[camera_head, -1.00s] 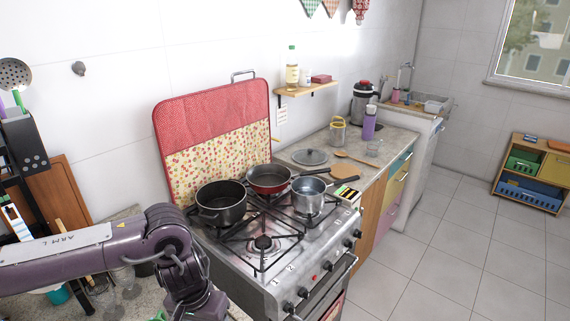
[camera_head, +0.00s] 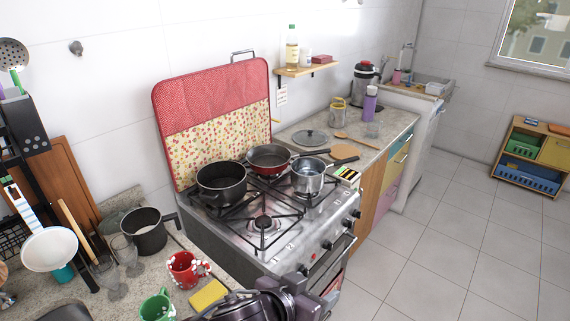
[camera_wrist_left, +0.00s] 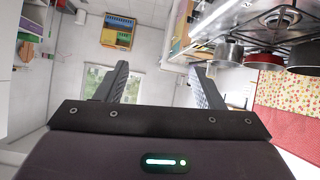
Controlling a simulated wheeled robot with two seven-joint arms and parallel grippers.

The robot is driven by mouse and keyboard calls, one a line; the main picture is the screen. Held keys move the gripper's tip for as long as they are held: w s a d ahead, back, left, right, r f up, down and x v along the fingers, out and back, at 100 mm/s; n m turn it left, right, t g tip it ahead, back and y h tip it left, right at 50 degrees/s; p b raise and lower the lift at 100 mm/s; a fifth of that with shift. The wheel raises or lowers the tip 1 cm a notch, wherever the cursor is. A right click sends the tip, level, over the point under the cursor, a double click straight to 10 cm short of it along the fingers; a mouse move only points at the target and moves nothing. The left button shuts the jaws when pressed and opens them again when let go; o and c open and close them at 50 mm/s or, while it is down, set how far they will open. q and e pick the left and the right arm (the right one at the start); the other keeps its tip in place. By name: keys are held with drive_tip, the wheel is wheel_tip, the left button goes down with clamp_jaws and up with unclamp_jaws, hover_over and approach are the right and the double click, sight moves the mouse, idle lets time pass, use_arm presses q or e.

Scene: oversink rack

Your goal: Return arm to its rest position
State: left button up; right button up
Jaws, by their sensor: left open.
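My left arm and gripper (camera_head: 278,303) show at the bottom edge of the head view, in front of the stove (camera_head: 265,222) and right of the yellow sponge (camera_head: 207,296). The fingers are hard to make out there. In the left wrist view the two fingers of my left gripper (camera_wrist_left: 160,72) stand wide apart, with nothing between them. That view is turned over, with the stove and pans at its upper right. My right gripper is in neither view.
Pans (camera_head: 222,188) stand on the stove. The floor (camera_head: 445,235) at right is clear.

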use_arm(q)
drive_tip(key=s+a+f+n+g+y, duration=0.15)
drive_tip(key=s+a+f, duration=0.25)
drive_tip(key=a, duration=0.4)
drive_tip(key=s+a+f+n+g+y, duration=0.1)
drive_tip(key=s+a+f+g+y, duration=0.2)
drive_tip(key=a, duration=0.5)
drive_tip(key=s+a+f+n+g+y, duration=0.1)
drive_tip(key=s+a+f+n+y, duration=0.15)
drive_tip(key=s+a+f, duration=0.4)
wheel_tip(320, 180, down, 31)
drive_tip(key=a+g+b, duration=0.1)
drive_tip(key=a+b, duration=0.1)
drive_tip(key=b, duration=0.1)
drive_tip(key=s+a+f+m+g+b, duration=0.1)
drive_tip(key=s+a+f+b, duration=0.2)
drive_tip(key=s+f, duration=1.6)
wheel_tip(320, 180, down, 3)
drive_tip(key=shift+s+r, duration=0.15)
